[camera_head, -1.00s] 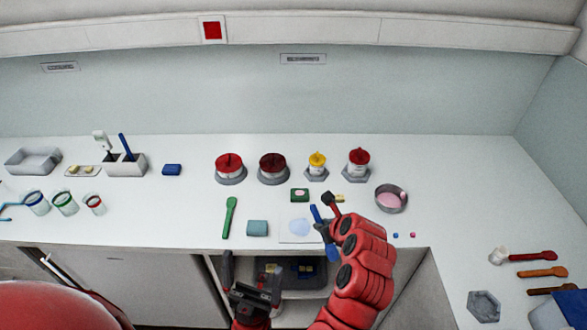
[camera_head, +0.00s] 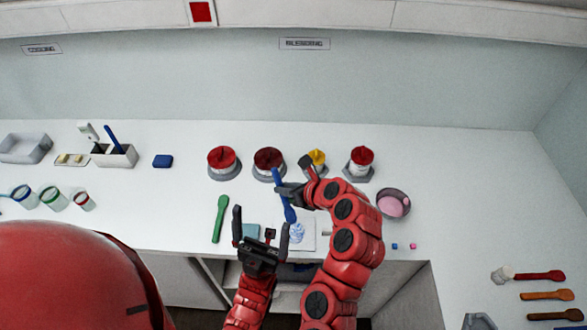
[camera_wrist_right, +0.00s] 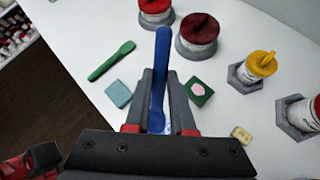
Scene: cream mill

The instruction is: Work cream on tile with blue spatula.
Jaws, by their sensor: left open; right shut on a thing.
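The blue spatula (camera_head: 284,203) is held by my right gripper (camera_head: 290,190), which is shut on it. In the right wrist view the spatula (camera_wrist_right: 160,75) stands between the fingers. The white tile (camera_head: 306,240) lies near the counter's front edge, with a pale blue cream patch (camera_head: 297,231) on it. The spatula's lower end is just above or at the cream; I cannot tell if they touch. My left gripper (camera_head: 262,226) is open and empty, in front of the counter edge, left of the tile and partly over a teal block (camera_head: 251,231).
A green spatula (camera_head: 220,218) lies left of the tile. Red-lidded jars (camera_head: 222,160) and a yellow-lidded jar (camera_head: 317,160) stand behind. A bowl with pink contents (camera_head: 394,204) and small cubes (camera_head: 412,246) are to the right. In the wrist view a green tile with pink (camera_wrist_right: 198,91) lies nearby.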

